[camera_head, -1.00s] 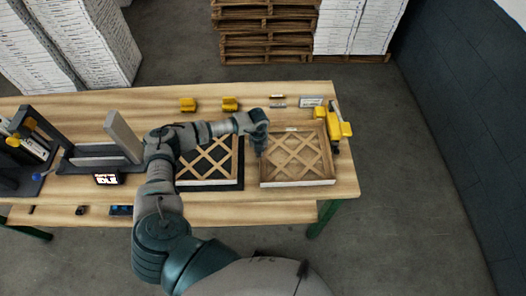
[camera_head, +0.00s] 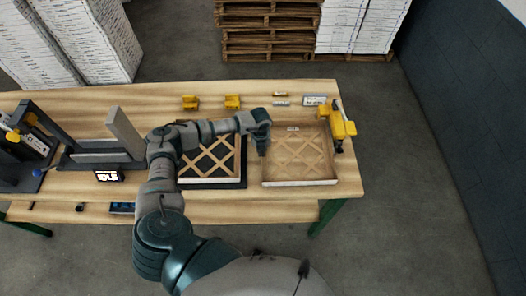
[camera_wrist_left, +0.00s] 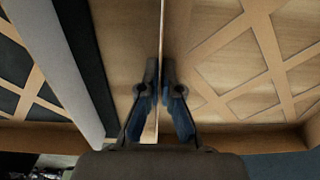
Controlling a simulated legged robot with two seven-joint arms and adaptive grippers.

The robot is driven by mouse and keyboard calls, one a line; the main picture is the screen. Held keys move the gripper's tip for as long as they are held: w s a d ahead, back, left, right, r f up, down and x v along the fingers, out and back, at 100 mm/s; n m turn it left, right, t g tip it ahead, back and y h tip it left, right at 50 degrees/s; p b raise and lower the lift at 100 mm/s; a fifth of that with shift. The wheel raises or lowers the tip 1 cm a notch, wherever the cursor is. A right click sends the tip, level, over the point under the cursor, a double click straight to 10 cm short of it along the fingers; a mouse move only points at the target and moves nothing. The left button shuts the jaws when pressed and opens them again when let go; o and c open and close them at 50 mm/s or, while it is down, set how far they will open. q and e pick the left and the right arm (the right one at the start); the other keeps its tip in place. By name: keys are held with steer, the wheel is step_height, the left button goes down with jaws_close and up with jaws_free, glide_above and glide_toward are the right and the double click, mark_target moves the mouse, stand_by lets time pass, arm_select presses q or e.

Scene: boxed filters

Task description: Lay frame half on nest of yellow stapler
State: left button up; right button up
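A shallow wooden frame half (camera_head: 318,182) with a lattice floor is at the right of the bench, and pale wood shows through its openings. Another lattice frame half (camera_head: 214,181) lies on a black nest (camera_head: 243,183) just left of it. My left gripper (camera_head: 263,153) points down at the left wall of the right frame half. In the left wrist view its fingers (camera_wrist_left: 160,95) stand close together on both sides of that thin wall. Whether this frame half is lifted I cannot tell. The yellow stapler (camera_head: 338,125) stands at its right side. My right gripper is not in view.
Two yellow blocks (camera_head: 190,102) and (camera_head: 232,102), and a small sign (camera_head: 314,101), are at the back of the bench. A dark fixture with a grey upright plate (camera_head: 125,133) and a small display (camera_head: 108,176) are at left. Pallets (camera_head: 266,35) stand behind.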

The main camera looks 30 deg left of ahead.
arm_select(q)
steer(key=shift+o, duration=0.9)
steer(key=shift+a+f, duration=0.1)
steer(key=shift+a, duration=0.15)
steer(key=shift+d, duration=0.45)
steer(key=shift+d+r, duration=0.2)
steer(key=shift+r, duration=0.05)
steer(key=shift+r+p, duration=0.5)
steer(key=shift+r, duration=0.05)
steer(key=shift+a+r+p, duration=0.35)
steer(key=shift+r+p, duration=0.3)
steer(key=shift+r, duration=0.1)
steer(key=shift+a+r+p, duration=0.15)
steer(key=shift+r+p, duration=0.25)
steer(key=shift+r, duration=0.1)
steer(key=shift+d+r, duration=0.2)
steer(key=shift+r, duration=0.1)
steer(key=shift+d, duration=0.15)
steer(key=o, duration=0.6)
steer(key=shift+c, duration=0.2)
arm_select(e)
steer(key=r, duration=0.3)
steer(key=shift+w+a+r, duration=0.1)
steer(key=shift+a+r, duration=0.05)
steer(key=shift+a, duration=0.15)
